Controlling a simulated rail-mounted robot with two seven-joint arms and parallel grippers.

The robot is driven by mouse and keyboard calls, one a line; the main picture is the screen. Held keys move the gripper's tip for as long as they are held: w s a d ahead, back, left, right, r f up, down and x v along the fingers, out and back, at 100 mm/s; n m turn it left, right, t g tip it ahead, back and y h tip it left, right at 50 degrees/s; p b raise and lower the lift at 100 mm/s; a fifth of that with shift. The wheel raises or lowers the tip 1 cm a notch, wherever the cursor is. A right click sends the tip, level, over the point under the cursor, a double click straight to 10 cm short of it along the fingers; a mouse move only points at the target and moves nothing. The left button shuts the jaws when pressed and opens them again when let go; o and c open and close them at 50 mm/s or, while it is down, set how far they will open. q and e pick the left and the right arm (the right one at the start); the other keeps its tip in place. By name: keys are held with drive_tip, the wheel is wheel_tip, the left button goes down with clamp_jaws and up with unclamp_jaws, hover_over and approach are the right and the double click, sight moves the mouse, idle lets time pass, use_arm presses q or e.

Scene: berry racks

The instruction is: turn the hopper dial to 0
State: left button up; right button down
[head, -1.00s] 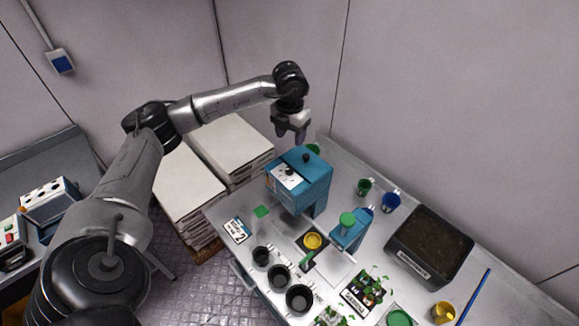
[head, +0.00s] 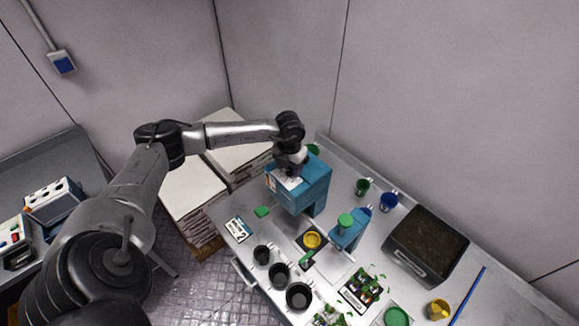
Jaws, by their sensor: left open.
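The blue hopper (head: 312,190) stands on the steel bench, with a white dial plate (head: 287,184) on its sloped front. My left gripper (head: 288,172) is at the top of the hopper, just over the dial plate, with its jaws open and pointing down. The gripper and wrist hide the dial knob and most of the plate, so the dial's setting cannot be read. Whether the fingers touch the knob cannot be told. My right gripper is not in view.
In front of the hopper are a yellow dish (head: 312,240), a blue dispenser (head: 350,232) and several black pots (head: 279,274). A dark soil tray (head: 427,246) is at the right. Green (head: 363,187) and blue cups (head: 387,202) stand behind. Stacked white boxes (head: 196,190) are left of the bench.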

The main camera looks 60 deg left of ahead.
use_arm(q)
drive_tip(key=shift+f, duration=0.5)
drive_tip(key=shift+c, duration=0.2)
drive_tip(key=c, duration=0.9)
